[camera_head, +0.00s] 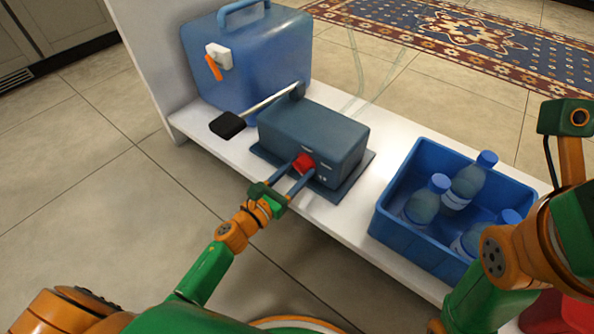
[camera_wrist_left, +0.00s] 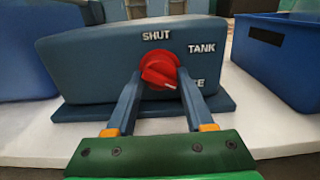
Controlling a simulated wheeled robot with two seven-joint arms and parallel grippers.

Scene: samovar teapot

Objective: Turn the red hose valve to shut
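The red valve knob (camera_head: 303,164) sits on the front face of a blue-grey box (camera_head: 318,132). In the left wrist view the knob (camera_wrist_left: 159,70) lies below the word SHUT, with TANK to its upper right and a partly hidden label at its lower right. My right gripper's fingers are not in view.
A blue jug (camera_head: 245,65) with a white and orange tap stands behind the box. A black-gripped lever (camera_head: 228,124) sticks out at the box's left. A blue crate (camera_head: 405,237) of bottles stands to the right on the white shelf (camera_head: 340,215). Clear tubes run behind.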

